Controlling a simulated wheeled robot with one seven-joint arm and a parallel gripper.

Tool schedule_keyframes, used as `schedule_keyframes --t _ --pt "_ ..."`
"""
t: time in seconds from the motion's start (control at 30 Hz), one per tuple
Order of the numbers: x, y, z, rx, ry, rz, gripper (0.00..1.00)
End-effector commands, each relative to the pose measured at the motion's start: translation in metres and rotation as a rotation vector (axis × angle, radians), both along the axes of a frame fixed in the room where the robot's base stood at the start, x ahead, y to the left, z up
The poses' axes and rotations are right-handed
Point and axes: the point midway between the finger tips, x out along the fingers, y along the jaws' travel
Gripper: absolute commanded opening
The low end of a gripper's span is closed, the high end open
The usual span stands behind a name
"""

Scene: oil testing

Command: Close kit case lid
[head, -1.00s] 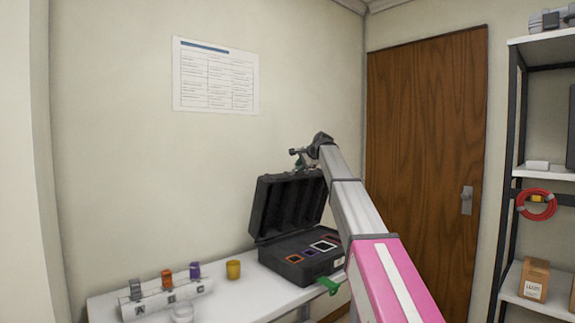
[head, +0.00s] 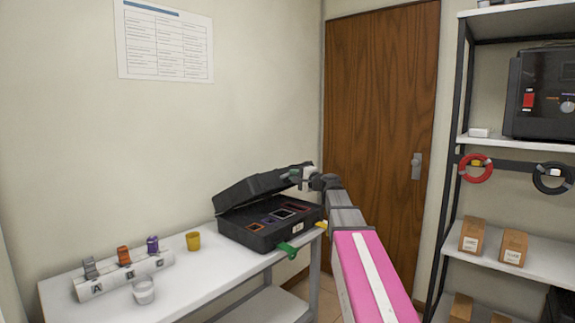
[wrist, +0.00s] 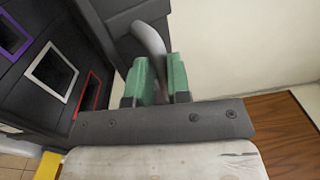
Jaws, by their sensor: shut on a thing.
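The black kit case (head: 272,229) stands on the white table in the head view. Its lid (head: 262,186) is partly lowered and tilts over the base, with a gap at the front. Colored square frames, orange, purple, white and red, show in the base; some also show in the wrist view (wrist: 52,72). My gripper (head: 298,174) is at the lid's right front edge. In the wrist view its green fingers (wrist: 158,78) are shut on a grey curved handle (wrist: 150,42) at the lid's edge.
A white rack (head: 125,274) with several colored clips, a clear cup (head: 143,291) and a yellow cup (head: 193,241) stand left of the case on the table (head: 200,278). A wooden door and a loaded shelf (head: 545,250) are to the right.

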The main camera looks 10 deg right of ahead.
Motion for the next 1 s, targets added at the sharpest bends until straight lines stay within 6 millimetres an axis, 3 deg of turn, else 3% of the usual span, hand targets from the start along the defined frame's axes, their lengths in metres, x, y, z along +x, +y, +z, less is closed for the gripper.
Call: schedule_keyframes --t 0.6,1.0 --pt "-0.032 -0.028 -0.09 0.077 -0.076 0.004 0.0" --pt "-0.041 -0.036 -0.155 0.078 -0.074 0.01 0.0"
